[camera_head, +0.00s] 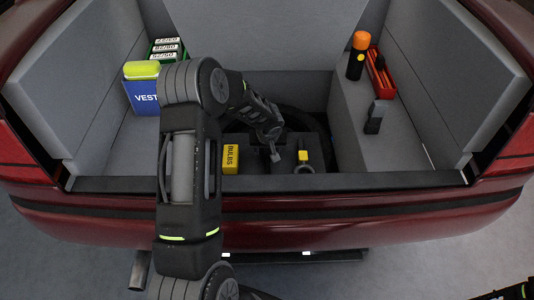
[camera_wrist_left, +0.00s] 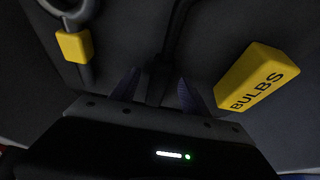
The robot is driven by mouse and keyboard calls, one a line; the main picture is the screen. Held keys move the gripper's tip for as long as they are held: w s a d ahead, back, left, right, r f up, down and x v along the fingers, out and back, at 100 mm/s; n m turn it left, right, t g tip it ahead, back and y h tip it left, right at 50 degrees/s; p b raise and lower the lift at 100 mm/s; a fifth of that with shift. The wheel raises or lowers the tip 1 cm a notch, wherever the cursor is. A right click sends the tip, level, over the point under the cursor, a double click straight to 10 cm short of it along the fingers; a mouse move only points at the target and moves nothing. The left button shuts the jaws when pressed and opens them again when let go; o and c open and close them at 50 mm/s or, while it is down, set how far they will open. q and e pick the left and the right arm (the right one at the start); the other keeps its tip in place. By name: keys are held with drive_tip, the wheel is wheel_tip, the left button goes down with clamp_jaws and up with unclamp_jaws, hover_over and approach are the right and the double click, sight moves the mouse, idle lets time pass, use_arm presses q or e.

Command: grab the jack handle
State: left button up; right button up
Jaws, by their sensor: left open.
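My left gripper (camera_head: 274,152) reaches down into the open well of the car's trunk. In the left wrist view its two fingers (camera_wrist_left: 158,92) are apart. A dark bar, which looks like the jack handle (camera_wrist_left: 159,82), stands between the fingers; contact with either finger cannot be told. In the head view I cannot make out the handle, and the gripper and the dark well obscure that spot. My right gripper is out of view.
A yellow BULBS box (camera_head: 230,158) sits left of the gripper, and a yellow-banded metal loop (camera_head: 303,158) to its right. The trunk sill (camera_head: 350,182) lies in front. A VEST pack (camera_head: 143,97) and an orange-topped flashlight (camera_head: 357,56) stand on the side ledges.

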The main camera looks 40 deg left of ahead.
use_arm(q)
drive_tip(key=shift+w+a+f, duration=0.2)
drive_tip(key=shift+f, duration=0.4)
drive_tip(key=shift+c, duration=0.3)
clamp_jaws()
drive_tip(key=shift+r, duration=0.1)
idle(0.3)
